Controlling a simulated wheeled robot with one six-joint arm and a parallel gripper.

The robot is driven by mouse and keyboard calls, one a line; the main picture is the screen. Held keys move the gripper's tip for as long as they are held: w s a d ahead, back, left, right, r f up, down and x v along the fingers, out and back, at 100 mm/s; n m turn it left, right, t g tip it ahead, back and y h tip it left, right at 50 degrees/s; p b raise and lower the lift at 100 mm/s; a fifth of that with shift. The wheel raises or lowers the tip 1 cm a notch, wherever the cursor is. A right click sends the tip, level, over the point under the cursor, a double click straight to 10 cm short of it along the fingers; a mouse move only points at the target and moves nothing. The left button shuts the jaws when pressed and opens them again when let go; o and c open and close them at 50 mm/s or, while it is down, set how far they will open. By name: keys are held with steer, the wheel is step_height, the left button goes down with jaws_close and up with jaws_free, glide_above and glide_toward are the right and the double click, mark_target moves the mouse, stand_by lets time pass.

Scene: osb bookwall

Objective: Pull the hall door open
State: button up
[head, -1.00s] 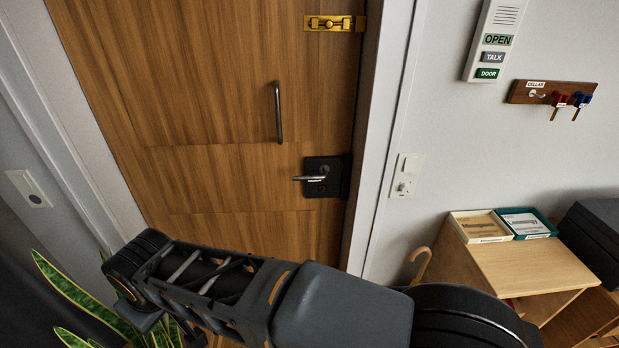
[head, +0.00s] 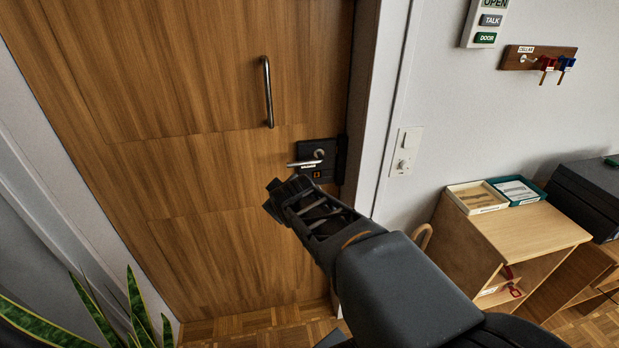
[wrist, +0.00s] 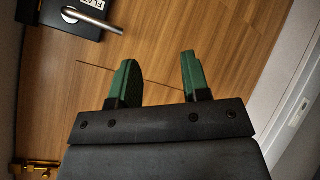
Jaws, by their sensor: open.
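The wooden hall door (head: 200,190) fills the left and middle of the head view and looks shut in its frame. A vertical metal pull bar (head: 267,92) is on it. Below and right is a dark lock plate (head: 328,152) with a lever handle (head: 304,163), which lies about level. My gripper (wrist: 156,58) has green fingers spread apart with nothing between them, facing the door. In the head view my arm's end is just below and left of the lever; its fingers are hard to make out. The lock plate (wrist: 62,20) shows at upper left in the wrist view.
A brass bolt (wrist: 36,164) is at lower left in the wrist view. A plant (head: 110,315) stands at lower left. A wooden cabinet with trays (head: 515,235) stands right of the door.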

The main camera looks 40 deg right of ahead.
steer(key=w+d+f+n+t+h+b, duration=0.1)
steer(key=w+d+f+n+t+b, duration=0.15)
steer(key=d+b, duration=0.2)
steer(key=w+d+f+n+t+h+b, duration=0.1)
steer(key=w+d+f+n+t+b, duration=0.1)
steer(key=d+n+t+b, duration=0.3)
steer(key=n+t+y+b, duration=0.3)
steer(key=n+y+b, duration=0.15)
steer(key=n, duration=0.35)
glide_toward(300, 164)
steer(key=w, duration=0.3)
steer(key=w+r+p, duration=0.1)
steer(key=w, duration=0.3)
steer(key=w+d+p, duration=0.1)
steer(key=w, duration=0.2)
steer(key=shift+w+r, duration=0.2)
steer(key=shift+r, duration=0.05)
jaws_close()
